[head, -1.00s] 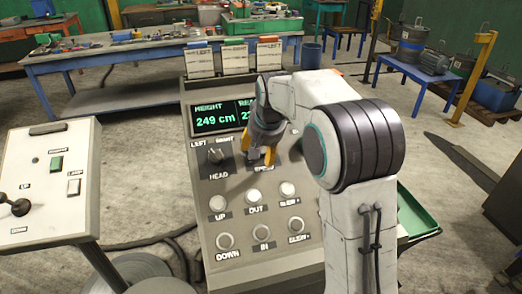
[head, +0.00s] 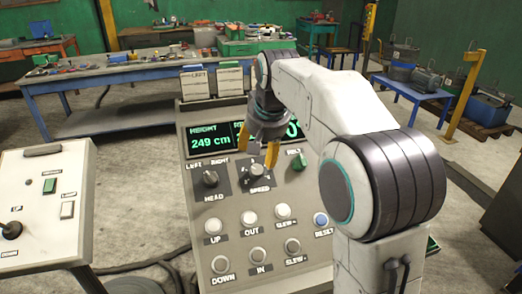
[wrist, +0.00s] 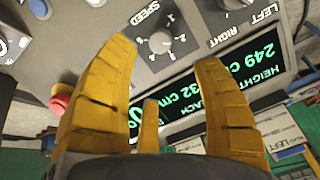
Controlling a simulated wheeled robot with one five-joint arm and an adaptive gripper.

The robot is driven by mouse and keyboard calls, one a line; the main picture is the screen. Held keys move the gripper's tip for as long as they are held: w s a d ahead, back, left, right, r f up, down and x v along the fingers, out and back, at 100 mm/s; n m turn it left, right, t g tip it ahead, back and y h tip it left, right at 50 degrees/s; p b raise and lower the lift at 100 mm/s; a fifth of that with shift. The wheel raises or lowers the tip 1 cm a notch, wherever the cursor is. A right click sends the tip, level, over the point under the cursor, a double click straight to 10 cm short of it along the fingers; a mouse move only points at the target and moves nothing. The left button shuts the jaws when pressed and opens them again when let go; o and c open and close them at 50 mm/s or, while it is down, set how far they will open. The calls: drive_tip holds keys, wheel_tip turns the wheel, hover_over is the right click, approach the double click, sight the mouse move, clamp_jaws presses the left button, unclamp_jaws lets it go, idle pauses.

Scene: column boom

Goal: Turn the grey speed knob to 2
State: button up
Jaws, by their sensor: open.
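The grey speed knob (head: 257,171) is on the sloped console panel, above the SPEED label and right of the HEAD knob. It also shows in the wrist view (wrist: 161,42), upside down, with a ring of numbers around it; I cannot tell surely which number its pointer faces. My gripper (head: 258,150) is open and empty, its yellow fingers above the knob and apart from it.
The HEAD knob (head: 210,179) is close on the left, a green switch (head: 299,162) on the right. Several push buttons, such as OUT (head: 249,217), lie below. The display (head: 210,139) reads 249 cm. A red button (wrist: 60,103) shows in the wrist view.

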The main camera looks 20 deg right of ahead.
hover_over(257, 170)
drive_tip(key=s, duration=0.2)
wheel_tip(257, 170, down, 4)
drive_tip(key=shift+m, duration=0.4)
drive_tip(key=shift+p+x, duration=0.5)
drive_tip(key=shift+x, duration=3.2)
drive_tip(key=shift+s, duration=0.25)
drive_tip(key=shift+f, duration=0.1)
drive_tip(key=c, duration=1.2)
